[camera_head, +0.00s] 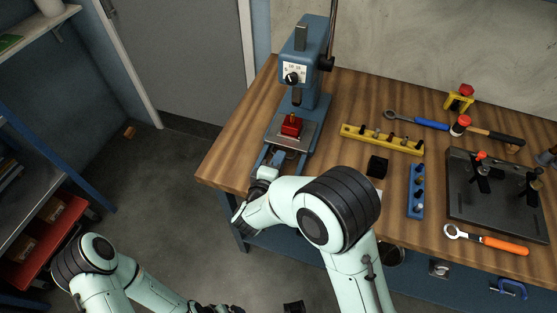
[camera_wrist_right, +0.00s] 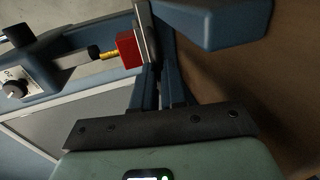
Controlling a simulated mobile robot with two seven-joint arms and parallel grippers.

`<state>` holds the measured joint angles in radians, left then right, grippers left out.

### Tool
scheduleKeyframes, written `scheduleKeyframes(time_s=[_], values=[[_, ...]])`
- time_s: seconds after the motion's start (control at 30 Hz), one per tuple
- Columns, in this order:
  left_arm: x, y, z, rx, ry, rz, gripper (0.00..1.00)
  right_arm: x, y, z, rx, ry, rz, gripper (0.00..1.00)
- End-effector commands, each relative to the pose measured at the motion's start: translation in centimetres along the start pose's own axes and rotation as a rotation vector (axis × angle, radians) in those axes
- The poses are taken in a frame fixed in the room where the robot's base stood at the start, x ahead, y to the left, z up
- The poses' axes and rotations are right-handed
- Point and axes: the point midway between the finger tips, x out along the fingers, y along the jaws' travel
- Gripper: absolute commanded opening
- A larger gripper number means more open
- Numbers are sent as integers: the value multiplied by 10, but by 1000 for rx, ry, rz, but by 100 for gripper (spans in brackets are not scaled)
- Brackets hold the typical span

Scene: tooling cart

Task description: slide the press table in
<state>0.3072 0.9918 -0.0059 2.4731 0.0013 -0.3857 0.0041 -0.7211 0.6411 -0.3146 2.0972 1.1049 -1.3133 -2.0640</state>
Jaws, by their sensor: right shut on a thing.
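The blue arbor press (camera_head: 308,85) stands at the back left of the wooden bench. Its press table (camera_head: 301,141) is a grey plate in front of the column, with a red block (camera_head: 291,126) on it. In the right wrist view the plate (camera_wrist_right: 150,38) shows nearly edge-on, beside the red block (camera_wrist_right: 128,50). My right gripper (camera_head: 272,162) is at the table's front edge, shut on it; the exact contact is hard to see. My left gripper (camera_head: 212,308) is low at the bottom edge, mostly cut off, apart from the press.
A yellow rack (camera_head: 382,139), a black block (camera_head: 377,166) and a blue rack (camera_head: 416,192) stand to the right of the press. A dark fixture plate (camera_head: 490,200) and hand tools lie farther right. A shelf with red bins (camera_head: 45,245) stands at left.

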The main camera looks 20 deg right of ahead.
Motion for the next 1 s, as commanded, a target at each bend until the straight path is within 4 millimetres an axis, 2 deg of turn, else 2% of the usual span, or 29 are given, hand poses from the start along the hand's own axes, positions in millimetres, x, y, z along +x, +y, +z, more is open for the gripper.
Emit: scheduleKeyframes(time_s=[0.27,0.5,0.77,0.8,0.87,0.9,1.0], values=[[-3,1,-1,0,1,0,95,3,2,0,0,-1,1,0],[-28,13,-8,5,15,5,95,33,12,0,0,-2,4,0],[-26,12,-7,5,14,5,95,36,10,0,1,0,6,0],[-26,12,-7,5,14,5,95,36,10,0,2,0,6,15],[-26,12,-7,5,14,5,95,36,10,0,2,-1,6,34],[-26,12,-7,5,14,5,95,36,10,0,2,-1,6,37],[-26,12,-7,5,14,5,95,36,9,0,1,0,4,37]])
